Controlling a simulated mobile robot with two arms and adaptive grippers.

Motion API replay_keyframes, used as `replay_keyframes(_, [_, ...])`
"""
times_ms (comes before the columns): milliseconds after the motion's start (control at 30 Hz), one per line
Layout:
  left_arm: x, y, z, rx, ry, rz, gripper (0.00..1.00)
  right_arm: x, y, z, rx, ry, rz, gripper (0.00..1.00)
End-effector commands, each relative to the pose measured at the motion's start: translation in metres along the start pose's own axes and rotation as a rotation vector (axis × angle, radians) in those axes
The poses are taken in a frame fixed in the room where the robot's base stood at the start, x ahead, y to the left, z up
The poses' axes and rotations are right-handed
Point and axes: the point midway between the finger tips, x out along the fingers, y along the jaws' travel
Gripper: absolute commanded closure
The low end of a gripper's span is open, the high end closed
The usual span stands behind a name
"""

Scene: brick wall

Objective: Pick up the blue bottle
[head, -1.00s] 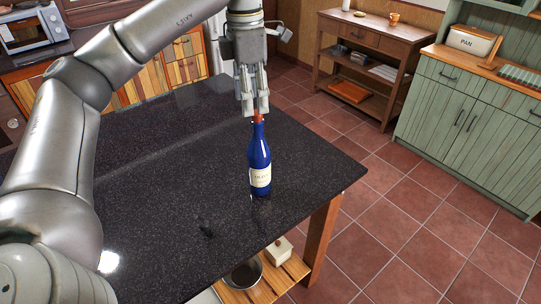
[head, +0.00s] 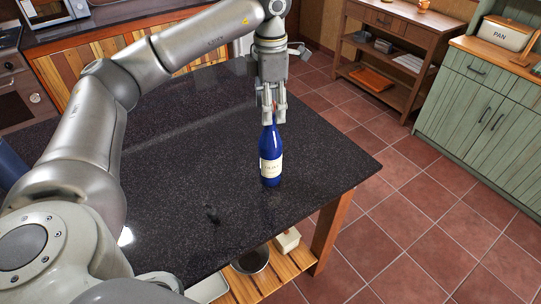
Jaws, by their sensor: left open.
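The blue bottle (head: 270,150) stands upright on the dark speckled table (head: 190,170), near its right side. It has a cream label facing me. My left gripper (head: 272,115) points down at the bottle's top, with its fingers open around the neck. The bottle's cap is mostly hidden between the fingers. I cannot tell whether the fingers touch the neck. My right gripper does not show.
A wooden shelf below holds a bowl (head: 252,261) and a pale block-shaped item (head: 286,241). A green cabinet (head: 480,120) and a brown shelf unit (head: 385,50) stand beyond.

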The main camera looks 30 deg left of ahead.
Motion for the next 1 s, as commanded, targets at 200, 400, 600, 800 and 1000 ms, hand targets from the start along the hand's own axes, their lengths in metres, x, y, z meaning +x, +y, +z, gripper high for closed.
replay_keyframes(200, [0.022,0.000,0.000,0.001,0.000,-0.001,0.49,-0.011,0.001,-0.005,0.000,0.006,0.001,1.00])
replay_keyframes(400, [0.024,0.000,0.000,0.001,-0.001,0.000,0.49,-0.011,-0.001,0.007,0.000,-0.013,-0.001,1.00])
replay_keyframes(600, [0.024,0.000,0.000,0.001,-0.001,0.000,0.69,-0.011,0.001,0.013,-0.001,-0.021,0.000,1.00])
replay_keyframes(800, [0.024,0.000,0.000,0.001,-0.001,0.000,0.95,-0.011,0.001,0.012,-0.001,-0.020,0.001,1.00])
replay_keyframes(1000, [0.024,0.000,0.000,0.001,-0.001,0.000,1.00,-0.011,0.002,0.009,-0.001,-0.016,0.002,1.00])
